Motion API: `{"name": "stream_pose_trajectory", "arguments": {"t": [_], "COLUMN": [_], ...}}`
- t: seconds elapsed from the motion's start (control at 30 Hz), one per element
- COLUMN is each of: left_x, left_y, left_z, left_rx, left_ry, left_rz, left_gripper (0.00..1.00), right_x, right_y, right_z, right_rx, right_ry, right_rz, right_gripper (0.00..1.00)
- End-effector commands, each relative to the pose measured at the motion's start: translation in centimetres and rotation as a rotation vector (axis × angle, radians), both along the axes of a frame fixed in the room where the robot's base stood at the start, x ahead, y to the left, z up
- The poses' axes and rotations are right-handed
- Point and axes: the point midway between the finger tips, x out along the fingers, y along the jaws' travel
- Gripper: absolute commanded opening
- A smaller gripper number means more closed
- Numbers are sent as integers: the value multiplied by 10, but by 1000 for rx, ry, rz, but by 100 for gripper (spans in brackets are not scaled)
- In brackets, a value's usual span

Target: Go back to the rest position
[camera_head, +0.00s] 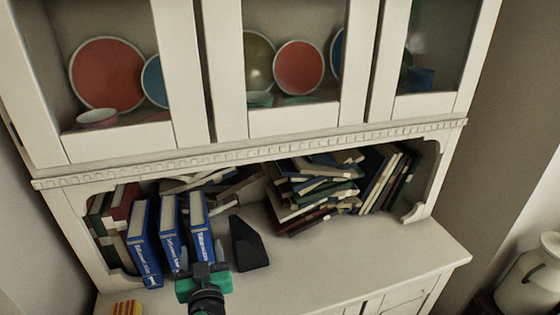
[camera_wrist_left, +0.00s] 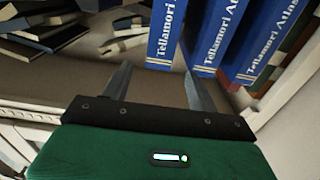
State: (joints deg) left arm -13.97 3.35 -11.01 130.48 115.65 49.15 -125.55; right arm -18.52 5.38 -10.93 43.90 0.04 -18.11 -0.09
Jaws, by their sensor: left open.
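My left gripper (camera_head: 207,268) is low in the head view, at the cabinet's front edge, just in front of the upright blue books. In the left wrist view its two fingers (camera_wrist_left: 157,85) are spread apart, with nothing held between them. Beyond the fingertips stand blue atlas books (camera_wrist_left: 207,35) with "Tellamori Atlas" on their spines. Blue books (camera_head: 199,225) also show upright in the head view. Whether a finger touches a book I cannot tell. My right gripper is not in view.
A dark wedge-shaped object (camera_head: 248,243) stands right of the blue books. A messy book pile (camera_head: 310,190) fills the niche's right side. The countertop (camera_head: 375,250) at front right is clear. Glazed cupboards with plates (camera_head: 298,67) hang above. A pale jug (camera_head: 530,275) stands far right.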

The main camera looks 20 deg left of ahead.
Motion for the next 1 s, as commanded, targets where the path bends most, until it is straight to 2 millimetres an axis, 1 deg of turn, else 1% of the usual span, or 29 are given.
{"name": "stream_pose_trajectory", "arguments": {"t": [0.07,0.13,0.17,0.27,0.3,0.37,0.4,0.47,0.5,0.57,0.6,0.67,0.7,0.77,0.8,0.87,0.9,0.97,1.0], "left_x": [0,-1,-1,-3,-5,-9,-12,-16,-20,-25,-29,-35,-39,-46,-52,-60,-66,-76,-83], "left_y": [-1,-3,-5,-18,-27,-42,-54,-72,-85,-105,-117,-135,-146,-161,-169,-178,-183,-185,-185], "left_z": [3,10,15,37,47,60,67,73,75,74,71,63,54,40,28,8,-7,-30,-46], "left_rx": [5,16,24,65,85,115,135,161,176,193,203,214,216,215,210,197,184,159,140], "left_ry": [-14,-55,-81,-200,-252,-320,-356,-390,-400,-399,-386,-346,-308,-234,-174,-69,10,140,231], "left_rz": [-6,-25,-39,-123,-174,-264,-329,-434,-506,-617,-689,-797,-864,-959,-1015,-1088,-1126,-1167,-1183], "left_gripper": [60,60,60,60,60,60,60,60,60,60,60,60,60,60,60,60,60,60,60], "right_x": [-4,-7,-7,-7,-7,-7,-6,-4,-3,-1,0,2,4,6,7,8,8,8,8], "right_y": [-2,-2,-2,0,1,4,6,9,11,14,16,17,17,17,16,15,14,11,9], "right_z": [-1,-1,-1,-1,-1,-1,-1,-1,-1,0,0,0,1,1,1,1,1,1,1], "right_rx": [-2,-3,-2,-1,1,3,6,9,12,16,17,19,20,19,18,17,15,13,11], "right_ry": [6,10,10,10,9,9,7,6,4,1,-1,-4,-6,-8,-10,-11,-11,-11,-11], "right_rz": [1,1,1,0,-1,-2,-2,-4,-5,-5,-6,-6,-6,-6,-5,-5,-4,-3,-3], "right_gripper": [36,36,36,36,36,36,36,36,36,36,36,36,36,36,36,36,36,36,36]}}
